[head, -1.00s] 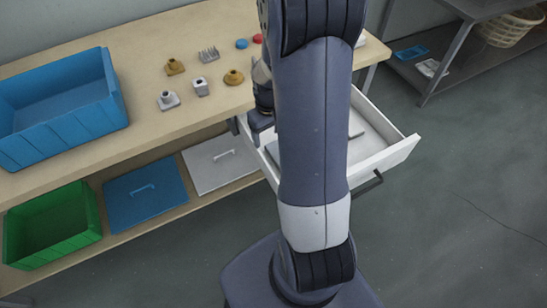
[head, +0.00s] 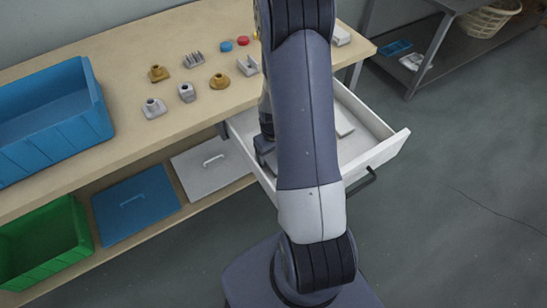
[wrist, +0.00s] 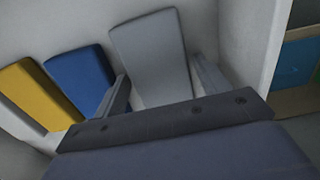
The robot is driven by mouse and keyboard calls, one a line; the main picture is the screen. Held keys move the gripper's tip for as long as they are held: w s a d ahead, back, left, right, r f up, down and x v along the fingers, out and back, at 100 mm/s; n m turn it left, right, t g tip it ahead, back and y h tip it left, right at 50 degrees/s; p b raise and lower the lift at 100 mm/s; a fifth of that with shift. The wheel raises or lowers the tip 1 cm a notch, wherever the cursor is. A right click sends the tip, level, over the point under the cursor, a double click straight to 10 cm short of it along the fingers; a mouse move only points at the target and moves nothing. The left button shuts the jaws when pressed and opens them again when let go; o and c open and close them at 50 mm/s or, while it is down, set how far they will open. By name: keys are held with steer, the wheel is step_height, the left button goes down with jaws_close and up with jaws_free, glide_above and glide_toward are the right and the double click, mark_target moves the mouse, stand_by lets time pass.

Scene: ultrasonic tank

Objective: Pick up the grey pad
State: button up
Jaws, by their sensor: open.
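The grey pad (wrist: 150,57) lies in the open white drawer, seen in the wrist view. My gripper (wrist: 163,90) is open, with one finger on each side of the pad's near part. The pad's near end is hidden behind my gripper's body. I cannot tell whether the fingers touch the pad. In the head view my gripper (head: 265,148) is low over the drawer (head: 392,147), partly hidden by my arm. A light pad-like piece in the drawer (head: 343,121) shows right of my arm.
A blue pad (wrist: 80,80) and a yellow pad (wrist: 38,93) lie left of the grey pad. The drawer's wall (wrist: 248,45) rises on the right. On the bench (head: 130,70) stand a blue bin (head: 85,125) and several small parts.

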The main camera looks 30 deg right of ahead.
steer(key=c, duration=0.7)
steer(key=shift+r, duration=0.1)
